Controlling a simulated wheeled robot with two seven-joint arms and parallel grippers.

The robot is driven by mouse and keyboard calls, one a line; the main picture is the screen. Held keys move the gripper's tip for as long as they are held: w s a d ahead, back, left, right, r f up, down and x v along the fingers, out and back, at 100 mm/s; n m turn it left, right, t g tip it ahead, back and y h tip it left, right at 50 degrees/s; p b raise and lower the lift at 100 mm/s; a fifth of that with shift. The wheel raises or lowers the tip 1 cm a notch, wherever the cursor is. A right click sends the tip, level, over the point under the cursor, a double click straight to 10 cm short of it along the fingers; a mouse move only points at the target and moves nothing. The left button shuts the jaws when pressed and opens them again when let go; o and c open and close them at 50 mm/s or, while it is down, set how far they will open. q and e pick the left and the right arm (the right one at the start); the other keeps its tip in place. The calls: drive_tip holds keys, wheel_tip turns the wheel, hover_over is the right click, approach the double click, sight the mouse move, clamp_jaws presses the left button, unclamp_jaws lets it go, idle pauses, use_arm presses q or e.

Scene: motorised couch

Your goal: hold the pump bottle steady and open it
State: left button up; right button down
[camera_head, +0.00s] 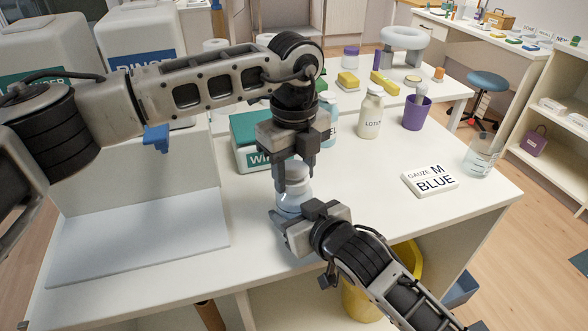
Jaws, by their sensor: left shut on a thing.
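The pale, bluish bottle (292,198) stands upright near the front edge of the white table, between my two grippers. Its whitish top shows between the fingers of my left gripper (294,178), which points straight down and is shut on it. My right gripper (282,224) comes in from the lower right, low at the bottle's front side. Its fingers overlap the lower part of the bottle and hide it; whether they press on it I cannot tell. No pump nozzle can be made out, as the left fingers cover the top.
Behind the bottle stand a green-and-white wipes box (250,140) and a lotion bottle (371,113). A purple cup (416,112), a gauze box (430,181) and a clear jar (480,155) are to the right. The table between the bottle and the gauze box is clear.

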sight(295, 169)
use_arm(q)
drive_tip(key=n, duration=0.9)
drive_tip(key=shift+n, duration=0.4)
drive_tip(key=shift+r, duration=0.15)
drive_tip(key=shift+r, duration=1)
drive_tip(key=shift+r, duration=2)
use_arm(e)
drive_tip(key=shift+c, duration=1.6)
unclamp_jaws()
